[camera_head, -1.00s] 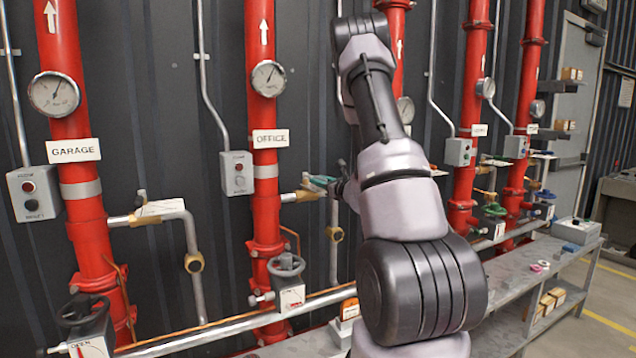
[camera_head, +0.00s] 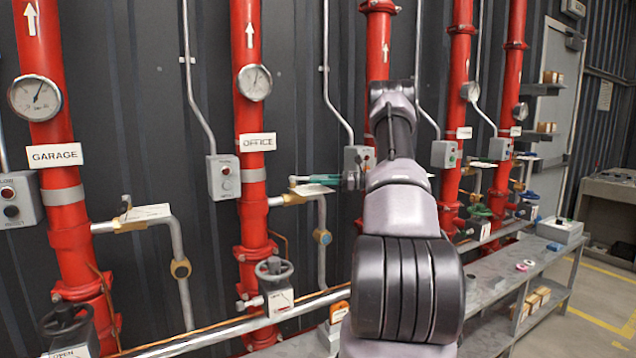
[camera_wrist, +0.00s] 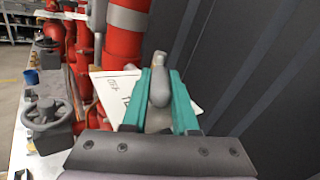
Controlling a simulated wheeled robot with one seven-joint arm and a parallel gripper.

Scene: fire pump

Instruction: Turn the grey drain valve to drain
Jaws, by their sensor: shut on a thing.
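The grey lever of the drain valve (camera_wrist: 158,88) stands between the two teal fingers of my gripper (camera_wrist: 160,78) in the wrist view. My gripper is shut on this lever. In the head view the teal fingers of my gripper (camera_head: 312,188) reach in from the right, at the brass valve body (camera_head: 292,199) on the side pipe of the red OFFICE riser (camera_head: 252,222). The lever itself is mostly hidden there. A white tag (camera_wrist: 112,88) hangs behind the lever.
The GARAGE riser (camera_head: 60,205) stands to the left, with its own side valve and drain pipe. A grey handwheel (camera_head: 274,268) sits low by the OFFICE riser. A grey control box (camera_head: 223,178) is left of that riser. A long shelf (camera_head: 490,283) runs to the right.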

